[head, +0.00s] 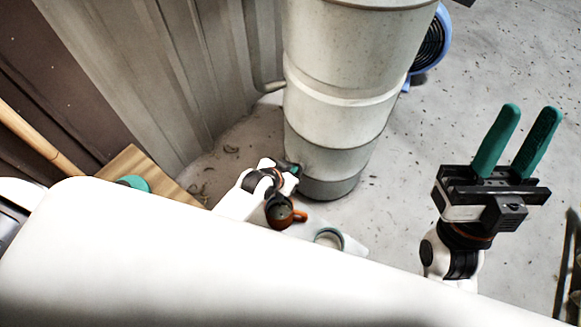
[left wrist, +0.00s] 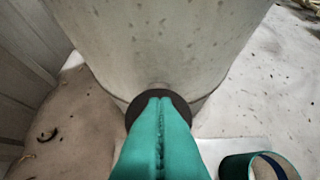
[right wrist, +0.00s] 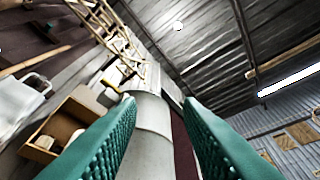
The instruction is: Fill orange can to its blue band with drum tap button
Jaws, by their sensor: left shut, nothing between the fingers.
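The large pale drum (head: 335,110) stands on the floor in the head view and fills the upper left wrist view (left wrist: 160,45). A dark round button-like disc (left wrist: 183,103) sits low on its wall. My left gripper (head: 293,169) is shut and empty, its green fingertips (left wrist: 160,99) at the disc; contact cannot be told for sure. The orange can (head: 285,213) stands below it near the drum's foot, with a dark inside; its blue band and fill level cannot be made out. My right gripper (head: 530,108) is open and empty, raised at the right.
A teal ring-like open vessel (head: 328,237) lies right of the can; it also shows in the left wrist view (left wrist: 236,168). A blue fan (head: 433,45) stands behind the drum. A corrugated wall (head: 180,70) is at left.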

